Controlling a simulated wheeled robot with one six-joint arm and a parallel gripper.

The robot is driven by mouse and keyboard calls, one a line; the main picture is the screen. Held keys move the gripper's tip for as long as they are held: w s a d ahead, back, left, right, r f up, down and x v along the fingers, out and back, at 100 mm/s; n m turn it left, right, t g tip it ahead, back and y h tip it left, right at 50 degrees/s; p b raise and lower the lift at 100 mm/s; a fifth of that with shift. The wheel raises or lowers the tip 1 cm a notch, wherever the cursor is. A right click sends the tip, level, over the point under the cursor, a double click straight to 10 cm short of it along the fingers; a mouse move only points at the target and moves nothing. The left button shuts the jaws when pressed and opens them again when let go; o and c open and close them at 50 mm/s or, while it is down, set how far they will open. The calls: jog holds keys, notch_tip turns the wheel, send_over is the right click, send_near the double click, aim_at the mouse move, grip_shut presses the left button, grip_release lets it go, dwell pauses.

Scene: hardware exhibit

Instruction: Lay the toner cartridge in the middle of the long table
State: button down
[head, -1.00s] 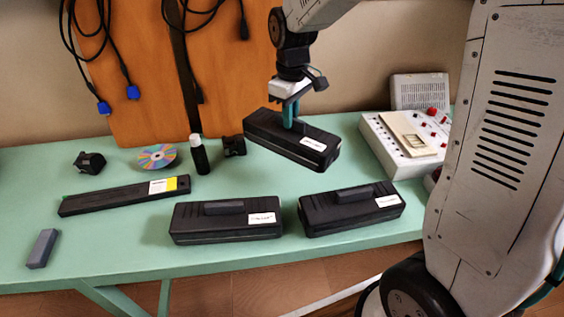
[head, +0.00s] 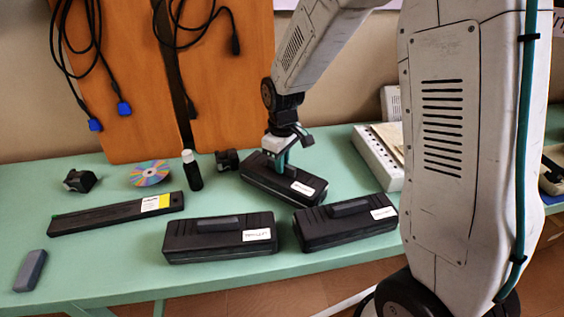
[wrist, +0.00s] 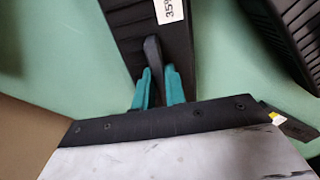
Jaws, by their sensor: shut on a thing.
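My gripper (head: 281,166) is shut on the raised handle of a black toner cartridge (head: 300,189) with a white label. The cartridge is level, at or just above the green long table (head: 105,235), behind two similar cartridges; I cannot tell if it touches. In the wrist view the teal fingers (wrist: 158,88) pinch the handle, and the held cartridge (wrist: 130,35) runs up past the top edge. Two look-alike black cartridges, one front middle (head: 205,238) and one front right (head: 340,232), rest on the table.
A pale control box (head: 375,155) stands right. Cables hang on the orange board (head: 140,90) behind.

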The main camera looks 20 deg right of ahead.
jog(key=shift+f, duration=0.15)
jog(key=c, duration=1.5)
grip_release()
jog(key=shift+o, duration=0.2)
notch_tip(320, 180, up, 12)
jog(key=f, duration=0.1)
jog(key=s+d+r+m, duration=0.25)
jog(key=s+r, duration=0.65)
jog(key=s, duration=0.5)
jog(key=s+m+t, duration=0.1)
jog(key=s+m, duration=0.3)
jog(key=s, duration=1)
jog(key=shift+d+f, duration=0.15)
jog(key=shift+d, duration=0.15)
